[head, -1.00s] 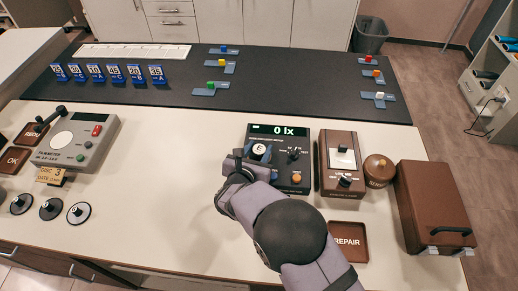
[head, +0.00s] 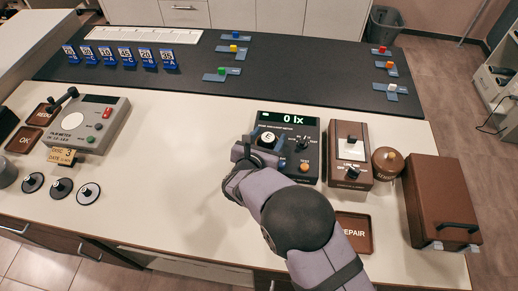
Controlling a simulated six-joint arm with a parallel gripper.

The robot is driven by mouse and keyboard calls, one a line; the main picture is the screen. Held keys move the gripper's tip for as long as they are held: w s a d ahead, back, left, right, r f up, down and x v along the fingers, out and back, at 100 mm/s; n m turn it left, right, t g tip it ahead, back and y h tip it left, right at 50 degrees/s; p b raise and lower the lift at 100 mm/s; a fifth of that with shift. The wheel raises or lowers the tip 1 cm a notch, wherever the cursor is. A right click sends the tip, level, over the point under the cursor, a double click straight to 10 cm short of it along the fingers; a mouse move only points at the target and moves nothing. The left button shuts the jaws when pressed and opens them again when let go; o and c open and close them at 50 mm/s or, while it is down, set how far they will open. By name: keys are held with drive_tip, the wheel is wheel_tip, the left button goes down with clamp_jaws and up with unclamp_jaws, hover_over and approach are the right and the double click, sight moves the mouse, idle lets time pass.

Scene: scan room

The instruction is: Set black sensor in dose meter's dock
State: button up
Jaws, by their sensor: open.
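The dark meter (head: 311,150) stands right of centre on the white counter, its green display reading "0 lx". A round black sensor (head: 267,136) with a white, lettered top shows at the left part of the meter's face. It looks seated there, but its lower side is hidden by my gripper, so I cannot tell how it sits in the dock. My gripper (head: 256,157) is open, just in front of and below the sensor. Its fingertips are small and partly hidden by the wrist, and I see nothing held in it.
A brown device (head: 349,173), a round brown pot (head: 387,160) and a brown case (head: 438,200) stand right of the meter. A REPAIR tray (head: 354,247) lies in front. The counter's middle is clear.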

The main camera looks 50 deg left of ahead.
drive_tip(key=b+v, duration=0.3)
drive_tip(key=v, duration=0.9)
drive_tip(key=w+d+r+m+g+h+p, duration=0.15)
drive_tip(key=w+d+m+h, duration=0.35)
drive_tip(key=d, duration=0.5)
drive_tip(key=w+d+r+m+h+p, duration=0.2)
drive_tip(key=w+d+r+m+p, duration=0.1)
drive_tip(key=w+d+m, duration=0.5)
drive_tip(key=w+d+r+m+g+h+p, duration=0.15)
drive_tip(key=w+d+m+h+p, duration=0.35)
drive_tip(key=d, duration=0.6)
drive_tip(key=d+r+m+g, duration=0.2)
drive_tip(key=d+m+g, duration=0.15)
drive_tip(key=d, duration=0.65)
drive_tip(key=s+d+r+m+g+y+p, duration=0.2)
drive_tip(key=s+d+r+m+p, duration=0.2)
drive_tip(key=d+m, duration=0.3)
drive_tip(key=s+d+r+m+g+y+p, duration=0.2)
drive_tip(key=s+d+m+p, duration=0.3)
drive_tip(key=m, duration=0.9)
drive_tip(key=shift+s+d+r+g+y, duration=0.35)
drive_tip(key=shift+s+d+r, duration=0.5)
drive_tip(key=shift+s+d, duration=0.25)
